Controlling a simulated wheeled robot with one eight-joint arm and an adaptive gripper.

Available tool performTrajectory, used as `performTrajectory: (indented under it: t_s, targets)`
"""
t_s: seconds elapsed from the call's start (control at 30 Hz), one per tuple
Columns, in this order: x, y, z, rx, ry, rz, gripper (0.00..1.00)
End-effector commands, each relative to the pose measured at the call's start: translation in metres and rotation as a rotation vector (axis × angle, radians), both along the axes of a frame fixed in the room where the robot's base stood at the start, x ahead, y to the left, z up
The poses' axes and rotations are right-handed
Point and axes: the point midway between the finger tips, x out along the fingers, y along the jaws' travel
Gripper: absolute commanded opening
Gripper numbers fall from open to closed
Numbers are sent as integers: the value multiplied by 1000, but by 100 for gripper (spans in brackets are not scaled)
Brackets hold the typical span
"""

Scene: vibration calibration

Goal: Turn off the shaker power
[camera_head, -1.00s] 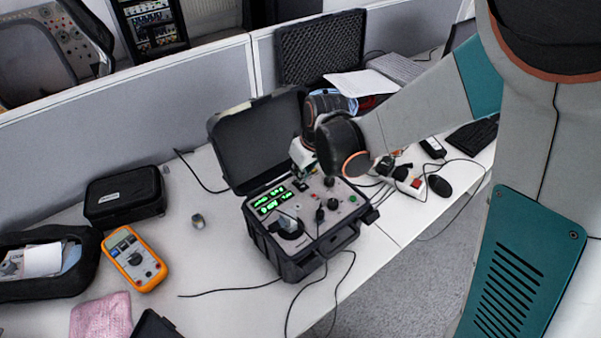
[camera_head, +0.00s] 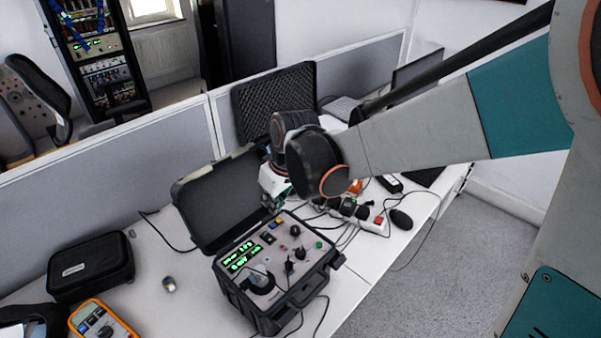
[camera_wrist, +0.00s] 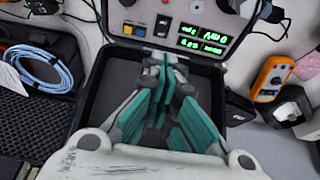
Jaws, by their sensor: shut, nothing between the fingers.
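The shaker unit is an open black case (camera_head: 262,318) with a grey control panel (camera_head: 306,238) on the table. Its green displays (camera_head: 240,256) are lit, and they also show in the wrist view (camera_wrist: 203,40). On the panel are a small yellow switch (camera_wrist: 128,29), a black switch (camera_wrist: 162,25), a green button (camera_head: 319,245) and several black knobs. I cannot tell which is the power switch. My gripper (camera_head: 275,204) is shut and empty above the panel's back edge, by the lid. In the wrist view its fingers (camera_wrist: 165,72) are over the dark lid, just short of the switches.
The raised lid (camera_head: 215,203) stands behind the panel. A power strip (camera_head: 372,222) with plugs and cables lies to the right. A black pouch (camera_head: 90,268) and an orange multimeter (camera_head: 97,320) are on the left. Table between pouch and case is mostly clear.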

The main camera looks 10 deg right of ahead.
Motion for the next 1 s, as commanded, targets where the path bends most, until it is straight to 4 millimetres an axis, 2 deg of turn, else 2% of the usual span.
performTrajectory:
  t_s: [0.27,0.47,0.67,1.0]
  targets:
    - [-5,-3,3,1,-4,-8,0]
    - [-16,-17,16,5,-22,-56,0]
    - [-38,-42,36,13,-59,-143,0]
    - [-88,-87,60,34,-134,-314,0]
